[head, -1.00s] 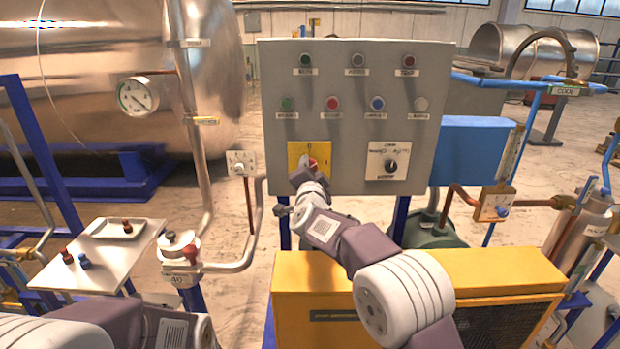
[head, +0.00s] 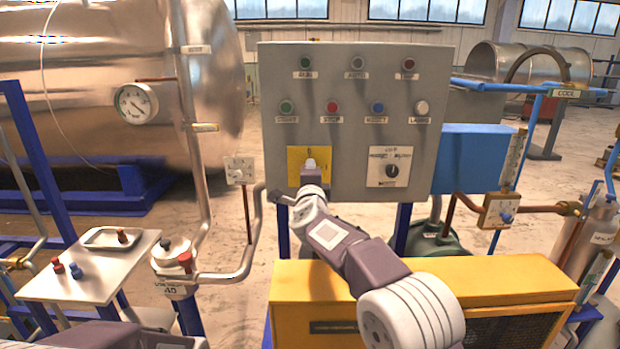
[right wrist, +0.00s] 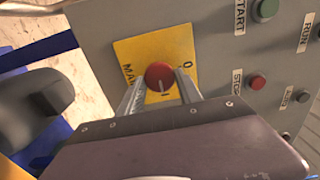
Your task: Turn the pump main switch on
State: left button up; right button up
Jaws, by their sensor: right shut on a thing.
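The pump main switch is a red round knob (right wrist: 160,76) on a yellow plate (head: 295,160) at the lower left of the grey panel (head: 350,80). In the right wrist view a pale line on the knob points down, away from the "0" mark, toward the panel's right side. My right gripper (right wrist: 160,88) has a finger on each side of the knob and is shut on it. In the head view my right gripper (head: 310,168) hides the knob. My left gripper is out of view; only part of that arm shows at bottom left.
A row of push buttons sits just above the switch, with a white lamp (head: 421,108) at its right end. A black selector knob (head: 392,171) is to the right. The yellow pump housing (head: 420,290) stands below. A tray table (head: 90,280) is at left.

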jog(key=shift+f, duration=0.2)
jog(key=o, duration=1.3)
jog(key=shift+o, duration=0.2)
jog(key=shift+s+d+r, duration=0.1)
jog(key=shift+d+r, duration=0.05)
jog(key=s+b, duration=0.3)
jog(key=s, duration=0.6)
